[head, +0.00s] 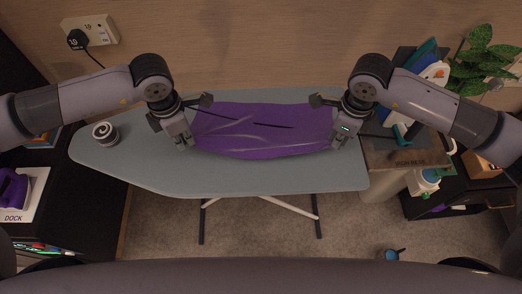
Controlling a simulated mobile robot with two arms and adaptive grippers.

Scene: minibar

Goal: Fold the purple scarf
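The purple scarf (262,142) lies spread across the grey-blue ironing board (150,165) in the head view. It has wrinkles and a dark crease or gap near its upper middle. My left gripper (197,121) is at the scarf's left edge, with its two fingers spread apart. My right gripper (327,121) is at the scarf's right edge, also with its fingers spread. I cannot tell whether either gripper touches the cloth. The grippers partly cover the scarf's side edges.
A small round item with a spiral top (105,133) stands on the board's left end. A purple iron (13,188) sits at a dock on the left. Bottles (424,181), a box (408,158) and a plant (480,62) crowd the right. The board's front strip is clear.

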